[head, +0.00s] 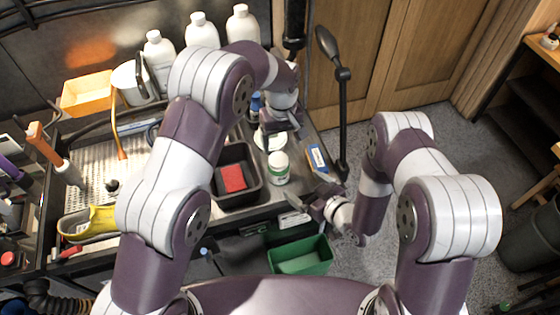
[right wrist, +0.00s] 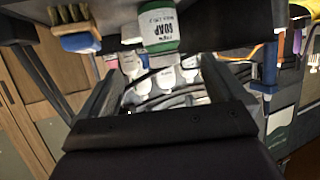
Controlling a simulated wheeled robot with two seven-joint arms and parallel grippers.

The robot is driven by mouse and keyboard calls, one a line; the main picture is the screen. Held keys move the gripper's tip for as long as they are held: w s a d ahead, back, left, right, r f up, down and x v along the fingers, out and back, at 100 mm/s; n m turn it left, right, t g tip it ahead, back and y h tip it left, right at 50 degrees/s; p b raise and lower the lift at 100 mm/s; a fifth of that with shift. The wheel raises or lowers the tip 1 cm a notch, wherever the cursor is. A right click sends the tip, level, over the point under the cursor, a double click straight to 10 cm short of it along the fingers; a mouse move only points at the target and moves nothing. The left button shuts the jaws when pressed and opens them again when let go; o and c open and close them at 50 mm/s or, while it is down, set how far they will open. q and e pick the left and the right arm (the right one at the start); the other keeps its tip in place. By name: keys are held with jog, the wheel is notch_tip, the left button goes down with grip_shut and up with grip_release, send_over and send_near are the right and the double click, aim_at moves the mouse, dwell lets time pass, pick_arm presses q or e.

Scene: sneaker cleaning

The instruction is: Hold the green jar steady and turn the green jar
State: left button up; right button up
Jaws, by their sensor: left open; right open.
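The green jar (head: 279,168) is white with a green label and stands upright on the worktop near its front right. My right gripper (head: 315,204) is open and empty at the worktop's front edge, to the right of and nearer than the jar. In the right wrist view its two fingers (right wrist: 165,90) are spread, with the jar beyond them.
A black tray (head: 256,194) with a red sponge (head: 232,178) stands left of the jar. A black stand (head: 342,120) rises at the right edge. A green bin (head: 302,256) is below.

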aim_at(285, 173)
pick_arm(q)
jog(key=shift+w+a+f, duration=0.25)
jog(key=shift+w+a, duration=0.1)
pick_arm(e)
jog(key=x, duration=1.1)
jog(key=shift+w+a+f, duration=0.1)
jog(key=shift+w+a, duration=0.1)
jog(key=shift+a, duration=0.05)
pick_arm(q)
jog(key=shift+s, duration=0.1)
pick_arm(e)
jog(key=shift+w+a+f, duration=0.1)
jog(key=shift+w, duration=0.1)
pick_arm(q)
jog(key=shift+a, duration=0.15)
pick_arm(e)
jog(key=shift+w+a+f, duration=0.15)
jog(key=shift+w+a, duration=0.15)
jog(key=shift+w, duration=0.05)
